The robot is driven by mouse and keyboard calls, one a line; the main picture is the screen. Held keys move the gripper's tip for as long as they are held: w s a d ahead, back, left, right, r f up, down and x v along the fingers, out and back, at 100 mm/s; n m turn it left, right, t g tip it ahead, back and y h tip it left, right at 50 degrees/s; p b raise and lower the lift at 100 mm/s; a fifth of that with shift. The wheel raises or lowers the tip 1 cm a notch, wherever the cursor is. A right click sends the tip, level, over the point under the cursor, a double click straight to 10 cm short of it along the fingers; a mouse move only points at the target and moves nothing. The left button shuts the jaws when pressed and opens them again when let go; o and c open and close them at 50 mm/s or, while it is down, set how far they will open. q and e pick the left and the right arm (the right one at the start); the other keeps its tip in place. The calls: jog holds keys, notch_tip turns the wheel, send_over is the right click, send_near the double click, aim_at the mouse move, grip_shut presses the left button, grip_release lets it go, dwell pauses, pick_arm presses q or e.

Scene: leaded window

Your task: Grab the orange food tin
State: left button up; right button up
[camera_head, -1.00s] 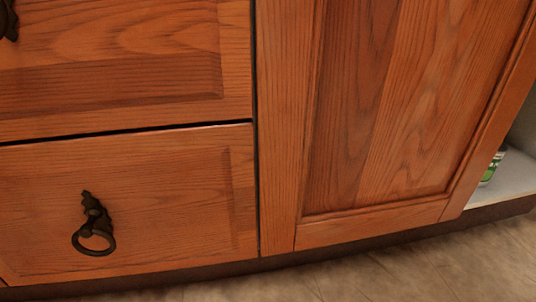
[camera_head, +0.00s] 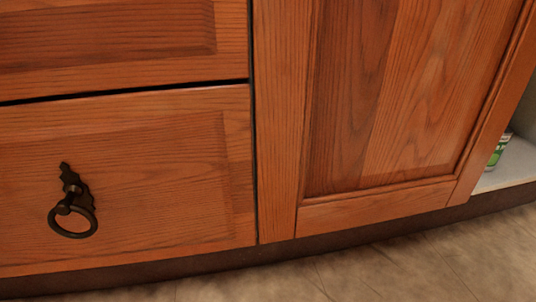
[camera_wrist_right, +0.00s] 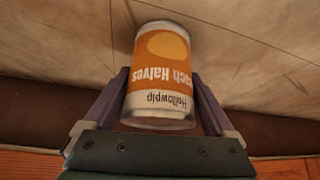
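The orange food tin (camera_wrist_right: 162,48) has an orange and white label reading "Peach Halves" and "Hollowpip", upside down in the right wrist view. My right gripper (camera_wrist_right: 160,82) has one purple-grey finger against each side of the tin and appears closed on it. The tin is seen against the floor, and its far end points away from the palm. Neither the orange tin nor my grippers show in the head view. My left gripper is not in view.
A wooden cabinet door (camera_head: 385,100) and drawers with a dark ring handle (camera_head: 74,210) fill the head view. At the right, a green-labelled can (camera_head: 498,150) stands on a pale cabinet shelf (camera_head: 508,172). Tiled floor (camera_head: 400,270) lies clear below.

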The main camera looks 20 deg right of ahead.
jog(key=c, duration=1.2)
grip_shut()
jog(key=shift+r, duration=0.1)
